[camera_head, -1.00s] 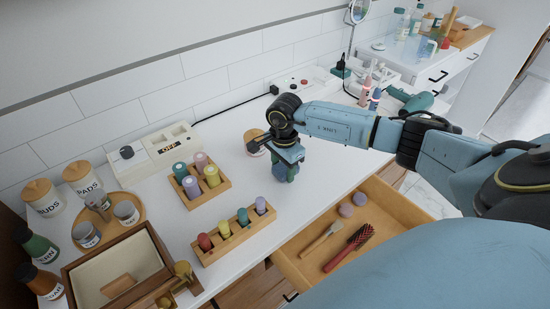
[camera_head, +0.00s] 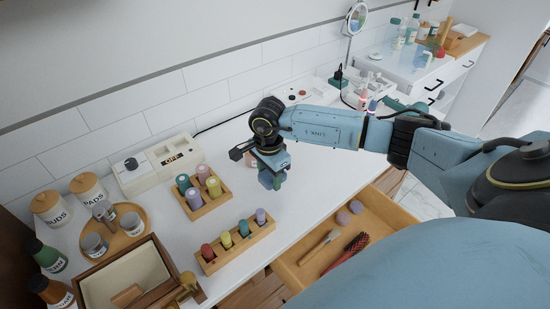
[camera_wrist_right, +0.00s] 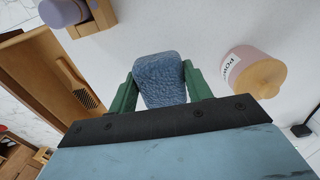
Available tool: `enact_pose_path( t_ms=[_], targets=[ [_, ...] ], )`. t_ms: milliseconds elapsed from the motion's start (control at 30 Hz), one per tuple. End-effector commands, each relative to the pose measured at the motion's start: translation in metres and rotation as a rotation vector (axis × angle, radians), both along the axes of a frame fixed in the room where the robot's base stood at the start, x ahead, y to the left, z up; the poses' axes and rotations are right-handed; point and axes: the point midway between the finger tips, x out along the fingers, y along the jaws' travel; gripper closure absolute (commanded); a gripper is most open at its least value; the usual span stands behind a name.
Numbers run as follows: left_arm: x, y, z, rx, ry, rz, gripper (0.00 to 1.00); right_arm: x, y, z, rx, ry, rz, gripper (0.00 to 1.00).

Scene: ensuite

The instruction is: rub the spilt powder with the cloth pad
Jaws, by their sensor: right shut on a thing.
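My right gripper (camera_head: 271,181) is low over the white counter (camera_head: 315,175), to the right of the two bottle racks. In the right wrist view its green fingers (camera_wrist_right: 160,88) are shut on the cloth pad (camera_wrist_right: 160,78), a blue textured block. I cannot tell whether the pad touches the counter. A pink jar (camera_wrist_right: 243,66) with a wooden lid and a partly readable label stands to the right of the pad in that view, apart from it. In the head view my gripper mostly hides the jar. I cannot make out any spilt powder. My left gripper is not in view.
A rear rack (camera_head: 206,207) and a front rack (camera_head: 206,266) of coloured bottles stand left of my gripper. An open drawer (camera_head: 388,217) with brushes juts out at the front. A white switch box (camera_head: 133,184) stands at the wall. Counter right of my gripper is clear.

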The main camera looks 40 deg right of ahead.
Motion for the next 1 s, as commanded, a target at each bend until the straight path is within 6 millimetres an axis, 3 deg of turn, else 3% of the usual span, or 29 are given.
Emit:
enact_pose_path(
  t_ms=[300, 1000],
  targets=[
    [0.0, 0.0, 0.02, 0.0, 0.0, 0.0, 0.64, -0.001, -0.002, 0.028, -0.001, 0.0, -0.004, 0.69],
    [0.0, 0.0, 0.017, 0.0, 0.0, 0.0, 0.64, 0.001, 0.004, 0.033, 0.005, -0.004, 0.047, 0.69]
  ],
)
